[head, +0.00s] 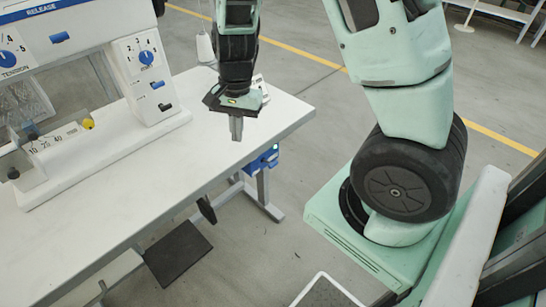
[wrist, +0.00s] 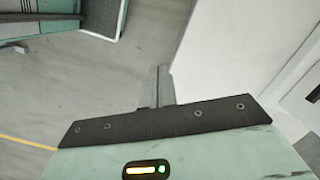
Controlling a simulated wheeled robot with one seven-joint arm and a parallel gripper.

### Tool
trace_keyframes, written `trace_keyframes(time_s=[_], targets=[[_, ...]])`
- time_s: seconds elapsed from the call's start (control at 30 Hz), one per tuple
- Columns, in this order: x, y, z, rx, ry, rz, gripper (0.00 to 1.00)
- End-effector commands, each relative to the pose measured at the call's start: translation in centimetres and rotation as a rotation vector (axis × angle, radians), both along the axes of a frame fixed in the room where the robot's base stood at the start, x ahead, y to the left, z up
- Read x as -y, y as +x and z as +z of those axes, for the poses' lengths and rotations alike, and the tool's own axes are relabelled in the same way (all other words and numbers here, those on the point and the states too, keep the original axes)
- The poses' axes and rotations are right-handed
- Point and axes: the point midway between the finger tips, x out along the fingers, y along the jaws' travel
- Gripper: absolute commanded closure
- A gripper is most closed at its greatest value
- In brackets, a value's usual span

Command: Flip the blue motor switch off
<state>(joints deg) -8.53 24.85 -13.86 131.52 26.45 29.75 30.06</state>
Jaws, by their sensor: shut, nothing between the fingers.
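A blue box (head: 262,160) with a small green spot hangs under the right end of the white table (head: 165,165) in the head view. It looks like the motor switch, but its lever is too small to make out. My gripper (head: 236,130) is shut and empty, pointing down above the table's right end, above and to the left of the blue box. In the wrist view my shut fingers (wrist: 165,85) show against the table edge. The blue box cannot be made out there.
The white press (head: 150,75) with blue knobs and small levers stands on the table's left part. A dark pedal (head: 178,252) lies on the floor below. A white spool (head: 205,47) is behind my gripper.

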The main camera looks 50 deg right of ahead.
Motion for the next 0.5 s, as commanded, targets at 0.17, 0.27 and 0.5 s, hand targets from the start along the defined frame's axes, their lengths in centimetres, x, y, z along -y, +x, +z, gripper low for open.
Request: trace_keyframes(time_s=[0.17,0.27,0.5], targets=[[8.5,1.2,-3.5,-0.031,-0.09,-0.372,1.0],[11.2,1.1,-4.3,-0.036,-0.123,-0.486,1.0],[13.1,1.1,-4.8,-0.035,-0.146,-0.563,1.0]])
